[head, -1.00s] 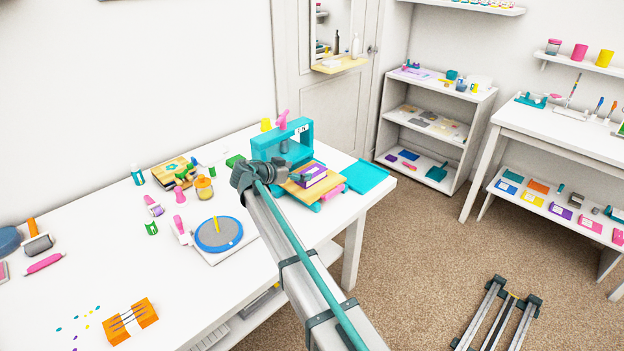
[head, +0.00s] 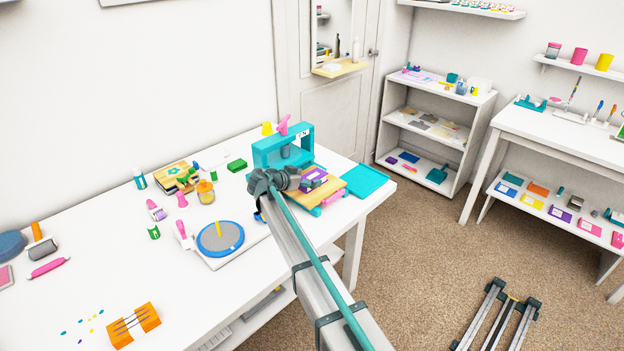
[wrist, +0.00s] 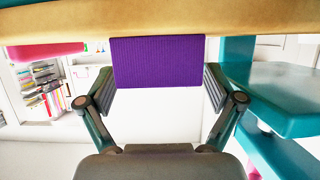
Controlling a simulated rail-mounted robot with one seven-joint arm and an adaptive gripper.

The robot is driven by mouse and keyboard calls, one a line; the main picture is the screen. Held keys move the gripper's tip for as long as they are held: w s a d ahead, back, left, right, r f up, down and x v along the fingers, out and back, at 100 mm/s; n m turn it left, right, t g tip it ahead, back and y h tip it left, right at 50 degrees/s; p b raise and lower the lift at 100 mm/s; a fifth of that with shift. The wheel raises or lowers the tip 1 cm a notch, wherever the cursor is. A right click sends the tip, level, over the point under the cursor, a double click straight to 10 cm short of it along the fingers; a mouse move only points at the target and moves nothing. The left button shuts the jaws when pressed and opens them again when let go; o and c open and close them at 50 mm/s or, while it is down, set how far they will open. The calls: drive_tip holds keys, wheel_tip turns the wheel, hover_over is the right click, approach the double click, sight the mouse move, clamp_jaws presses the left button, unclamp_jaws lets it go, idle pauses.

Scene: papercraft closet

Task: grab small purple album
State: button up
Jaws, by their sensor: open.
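The small purple album (head: 314,176) lies on the wooden board of a teal press (head: 270,153) at the right end of the white table. In the wrist view the purple album (wrist: 157,62) shows as a flat purple face below the edge of the tan board (wrist: 150,24), centred between the fingers. My gripper (head: 292,180) is beside the press. In the wrist view my gripper (wrist: 158,88) is open, with one finger on each side of the purple face. I cannot tell whether either finger touches it.
The press's teal frame (wrist: 285,100) stands close on the right in the wrist view. A teal sheet (head: 366,181) lies right of the press.

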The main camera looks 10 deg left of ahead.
drive_tip(key=shift+x, duration=1.25)
drive_tip(key=c, duration=1.3)
drive_tip(key=shift+r, duration=0.15)
